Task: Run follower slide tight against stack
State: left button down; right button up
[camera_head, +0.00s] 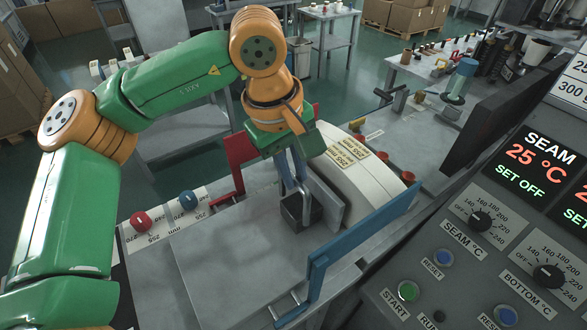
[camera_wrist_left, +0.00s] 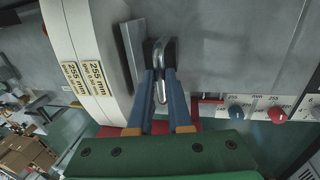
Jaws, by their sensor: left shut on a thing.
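The stack (camera_head: 372,180) is a thick cream pack with curved edges and "255 mm" labels; it also shows at the left of the wrist view (camera_wrist_left: 92,45). The follower slide has a grey upright plate (camera_head: 324,196) facing the stack and a dark block (camera_head: 304,214) with a metal loop handle (camera_wrist_left: 161,85). The plate (camera_wrist_left: 132,55) stands close beside the stack in the wrist view; I cannot tell whether they touch. My left gripper (camera_head: 301,188) points down, its blue-grey fingers shut on the loop handle. My right gripper is not in view.
A red side guide (camera_head: 240,155) and a blue side guide (camera_head: 352,240) flank the stack and slide. Bare grey tabletop (camera_head: 225,255) lies left of the slide. Red (camera_head: 140,221) and blue (camera_head: 188,201) knobs stand on a mm scale. A control panel (camera_head: 490,255) fills the right.

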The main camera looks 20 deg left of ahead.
pick_arm(q)
jog(key=shift+r, duration=0.1)
jog(key=shift+w+d, duration=0.5)
jog(key=shift+w, duration=0.2)
jog(key=c, duration=0.8)
grip_release()
jog(key=shift+c, duration=0.2)
jog(key=r, duration=0.2)
jog(key=s+r, duration=0.1)
jog(key=r, duration=0.4)
jog(key=shift+s+a, duration=0.15)
jog(key=shift+a, duration=0.25)
jog(key=shift+f, duration=0.1)
